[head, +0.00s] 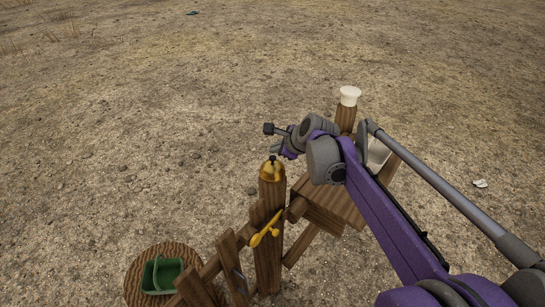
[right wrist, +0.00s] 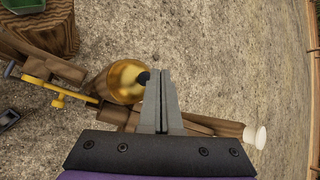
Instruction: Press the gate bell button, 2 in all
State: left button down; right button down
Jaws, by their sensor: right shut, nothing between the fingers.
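The brass gate bell (head: 271,171) sits on top of a wooden gate post (head: 270,225). A small dark button shows at its top. In the right wrist view the gold bell dome (right wrist: 126,82) has its dark button (right wrist: 143,78) beside my fingertips. My right gripper (head: 276,148) is shut and empty, just above the bell. In the right wrist view its fingertips (right wrist: 159,74) overlap the bell's right edge; I cannot tell if they touch the button. My left gripper is not in view.
A yellow latch handle (head: 265,232) sticks out from the gate below the bell. A post with a white cap (head: 349,96) stands behind. A green basket (head: 162,275) sits on a round stump (head: 134,284) at lower left. Open dirt ground lies beyond.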

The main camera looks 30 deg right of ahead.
jog(key=shift+f, duration=0.1)
dwell(0.7)
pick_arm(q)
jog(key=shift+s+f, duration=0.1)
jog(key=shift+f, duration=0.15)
pick_arm(e)
jog(key=shift+f, duration=0.35)
pick_arm(q)
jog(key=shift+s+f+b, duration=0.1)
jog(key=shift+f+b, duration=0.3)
jog(key=shift+b, duration=0.1)
pick_arm(e)
jog(key=shift+f, duration=0.55)
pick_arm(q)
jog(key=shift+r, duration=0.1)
pick_arm(e)
jog(key=shift+r, duration=0.15)
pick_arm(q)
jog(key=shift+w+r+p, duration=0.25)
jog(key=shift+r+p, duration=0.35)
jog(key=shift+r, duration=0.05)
pick_arm(e)
jog(key=shift+r, duration=0.8)
